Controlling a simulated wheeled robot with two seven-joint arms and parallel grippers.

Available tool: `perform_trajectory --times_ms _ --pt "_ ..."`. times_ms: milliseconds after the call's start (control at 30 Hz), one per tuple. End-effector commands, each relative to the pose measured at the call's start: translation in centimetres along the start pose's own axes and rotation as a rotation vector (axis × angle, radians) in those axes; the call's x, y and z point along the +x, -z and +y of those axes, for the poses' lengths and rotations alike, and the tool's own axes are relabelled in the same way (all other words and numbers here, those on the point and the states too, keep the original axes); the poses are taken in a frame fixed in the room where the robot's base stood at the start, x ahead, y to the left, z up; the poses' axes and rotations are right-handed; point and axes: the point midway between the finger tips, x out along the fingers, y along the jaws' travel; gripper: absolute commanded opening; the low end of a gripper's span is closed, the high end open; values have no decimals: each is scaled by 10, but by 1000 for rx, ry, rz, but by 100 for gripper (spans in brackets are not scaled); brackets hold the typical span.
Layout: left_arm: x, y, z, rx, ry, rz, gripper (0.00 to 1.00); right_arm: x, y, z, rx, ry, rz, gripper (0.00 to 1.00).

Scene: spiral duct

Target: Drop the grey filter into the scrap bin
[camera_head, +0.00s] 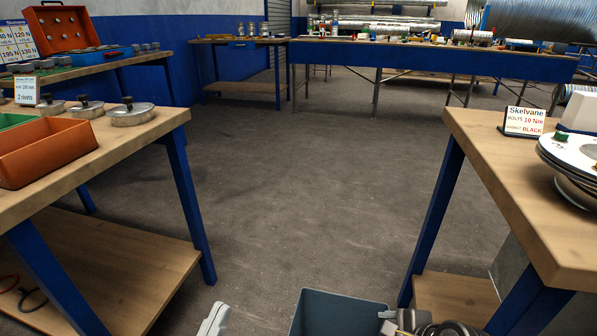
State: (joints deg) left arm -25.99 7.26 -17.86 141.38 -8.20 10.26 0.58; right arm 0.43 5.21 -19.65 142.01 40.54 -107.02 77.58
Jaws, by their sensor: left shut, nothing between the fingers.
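The scrap bin appears to be the blue-grey open box (340,314) on the floor at the bottom edge, cut off by the frame. Only its rim and upper inner walls show, and its bottom is out of view. My left gripper (216,316) is a pale shape at the bottom edge, left of the bin and apart from it in the picture. It is shut and empty, and mostly cut off. I cannot make out the grey filter, and the inside of the bin is largely hidden.
A wooden bench (150,132) with an orange tray (50,152) and round metal lids (130,114) stands left. Another bench (500,165) with stacked discs (575,160) stands right. The floor between is clear.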

Motion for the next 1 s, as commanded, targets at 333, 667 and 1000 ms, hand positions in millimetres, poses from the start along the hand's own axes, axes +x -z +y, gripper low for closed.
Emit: perform_trajectory --times_ms 333,667,1000 --pt "-12 -50 1 2 -3 -427 0 -24 -1 -1 0 -1 -1 66" --pt "-27 -69 0 4 -2 -584 0 -30 0 0 -1 0 0 66" --pt "-28 -70 0 4 -2 -589 0 -29 0 0 -1 0 0 66"
